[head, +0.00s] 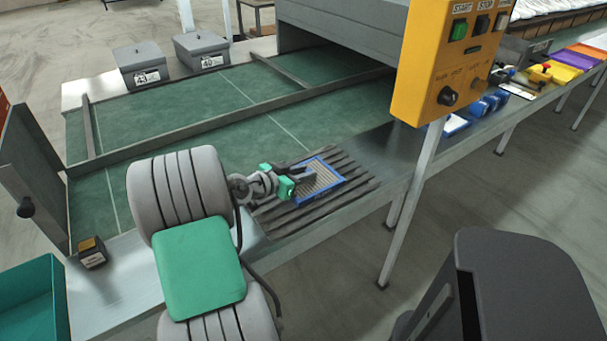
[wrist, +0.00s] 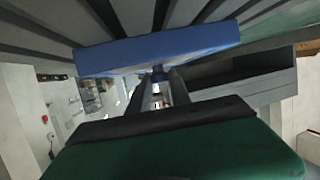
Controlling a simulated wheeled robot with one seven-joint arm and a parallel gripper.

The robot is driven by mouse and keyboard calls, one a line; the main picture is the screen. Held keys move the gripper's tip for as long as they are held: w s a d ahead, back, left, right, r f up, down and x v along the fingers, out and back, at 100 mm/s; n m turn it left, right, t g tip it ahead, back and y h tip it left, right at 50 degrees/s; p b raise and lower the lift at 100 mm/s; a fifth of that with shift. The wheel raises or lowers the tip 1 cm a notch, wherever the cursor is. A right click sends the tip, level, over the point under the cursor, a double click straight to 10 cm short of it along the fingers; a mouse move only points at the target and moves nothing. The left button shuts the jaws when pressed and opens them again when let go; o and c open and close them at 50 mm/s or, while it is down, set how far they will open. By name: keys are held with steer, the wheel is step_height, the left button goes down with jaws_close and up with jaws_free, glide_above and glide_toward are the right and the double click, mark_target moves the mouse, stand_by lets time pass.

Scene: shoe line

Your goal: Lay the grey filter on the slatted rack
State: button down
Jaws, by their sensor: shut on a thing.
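The grey filter (head: 324,177), a flat grey panel in a blue frame, is over the slatted rack (head: 290,219) in the head view. My gripper (head: 303,178) is shut on the filter's near left edge. The rack has dark parallel slats and sits at the front edge of the line. In the wrist view the blue frame (wrist: 160,50) crosses in front of the fingers (wrist: 160,88), with the slats (wrist: 150,14) close beyond it. The filter looks about flat and on or very near the slats; I cannot tell whether it touches.
A green conveyor (head: 220,110) with metal rails lies behind the rack. A yellow control box (head: 455,60) on a post stands to the right. Two grey lidded bins (head: 142,65) are at the back left. Bare metal (head: 375,155) lies right of the rack.

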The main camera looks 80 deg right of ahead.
steer(key=c, duration=1.2)
jaws_free()
